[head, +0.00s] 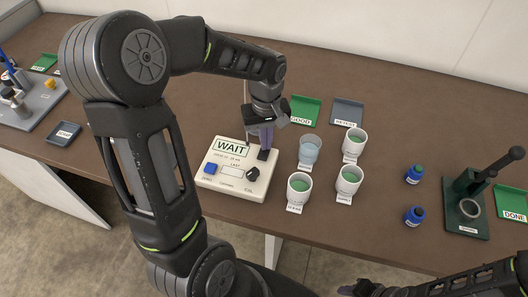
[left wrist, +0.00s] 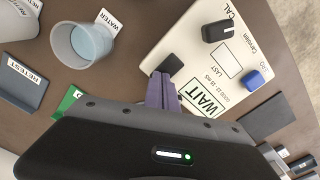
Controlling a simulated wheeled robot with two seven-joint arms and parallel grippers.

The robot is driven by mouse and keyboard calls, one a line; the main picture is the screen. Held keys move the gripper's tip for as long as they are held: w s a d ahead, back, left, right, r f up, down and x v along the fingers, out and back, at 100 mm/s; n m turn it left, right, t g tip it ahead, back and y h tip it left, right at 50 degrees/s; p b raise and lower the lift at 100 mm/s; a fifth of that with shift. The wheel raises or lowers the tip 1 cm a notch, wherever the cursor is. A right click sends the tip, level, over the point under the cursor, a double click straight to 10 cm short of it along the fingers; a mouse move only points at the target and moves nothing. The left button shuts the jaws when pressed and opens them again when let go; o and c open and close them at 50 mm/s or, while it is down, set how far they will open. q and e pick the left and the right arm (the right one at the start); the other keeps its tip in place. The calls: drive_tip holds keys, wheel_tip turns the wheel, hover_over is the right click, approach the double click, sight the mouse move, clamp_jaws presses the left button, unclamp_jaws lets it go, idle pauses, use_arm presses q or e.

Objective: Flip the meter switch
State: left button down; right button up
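The meter (head: 212,181) is a white box on the table with a WAIT display (head: 231,146), a blue button (head: 211,168) and a black knob-like switch (head: 252,174). The left wrist view also shows the meter (left wrist: 185,40), its black switch (left wrist: 216,31) and blue button (left wrist: 256,79). My left gripper (head: 266,143) points down at the meter's far right corner, beside a black square part (head: 263,155). Its purple fingers (left wrist: 162,92) look closed together with nothing visible between them. Contact with the black part cannot be told. My right gripper (head: 362,288) is partly visible at the bottom edge.
Several white cups (head: 299,186) stand right of the meter, with a clear water cup (head: 309,150). Green (head: 304,111) and grey (head: 347,113) trays lie behind. Two blue bottles (head: 414,174) and a dark green press (head: 465,208) stand farther right.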

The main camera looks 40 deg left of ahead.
use_arm(q)
drive_tip(key=shift+r+p, duration=2.6)
drive_tip(key=shift+r, duration=0.85)
